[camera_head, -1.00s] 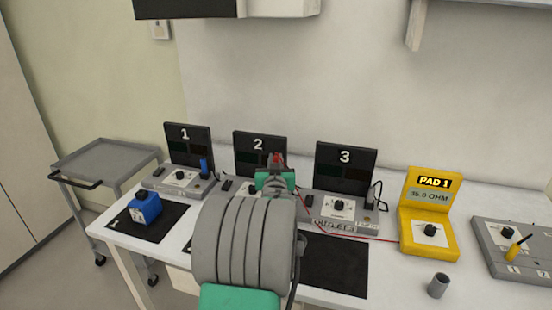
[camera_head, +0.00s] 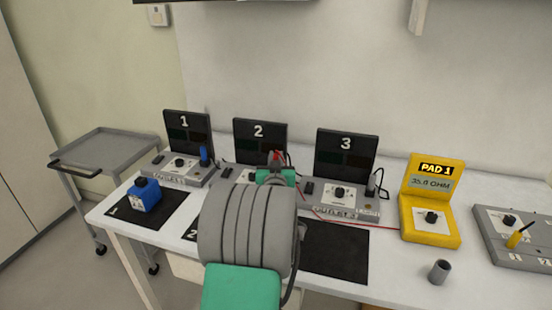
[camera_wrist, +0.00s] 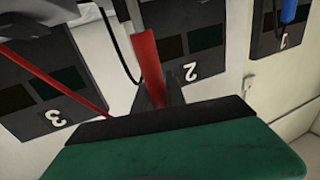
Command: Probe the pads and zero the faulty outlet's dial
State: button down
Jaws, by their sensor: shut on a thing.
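My gripper (camera_head: 275,166) is shut on a red probe (camera_wrist: 148,58), in front of panel 2 (camera_head: 259,134). A red lead runs to the yellow meter (camera_head: 448,232), whose screen (camera_head: 433,182) reads PAD 1, 35.0 OHM. Outlet 1 (camera_head: 160,170) has a dial (camera_head: 179,162) and a blue plug (camera_head: 204,155). Outlet 3 (camera_head: 318,208) has a dial (camera_head: 340,192) and a black plug (camera_head: 371,190). My arm hides most of outlet 2 and its dial. Panel 3 (camera_head: 345,149) and panel 1 (camera_head: 187,128) stand at either side. The probe tip's contact cannot be told.
A blue box (camera_head: 146,196) stands on black mat 1 (camera_head: 172,212). Another mat (camera_head: 340,262) lies before outlet 3. A grey cup (camera_head: 440,272) and a grey unit (camera_head: 525,257) with a yellow-handled tool (camera_head: 516,240) are at right. A grey cart (camera_head: 105,147) stands left.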

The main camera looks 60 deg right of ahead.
jog(key=shift+a+f+b, duration=0.15)
jog(key=shift+f+b, duration=1.15)
jog(key=shift+b, duration=0.4)
dwell(2.8)
dwell(0.5)
notch_tip(320, 180, up, 8)
jog(key=p, duration=0.2)
dwell(0.4)
dwell(1.4)
jog(key=shift+h, duration=0.3)
jog(key=f+b, duration=0.2)
jog(key=b, duration=0.2)
jog(key=d+f+b, duration=0.1)
jog(key=f+b, duration=0.2)
jog(key=shift+w+b, duration=0.2)
jog(key=shift+b, duration=0.15)
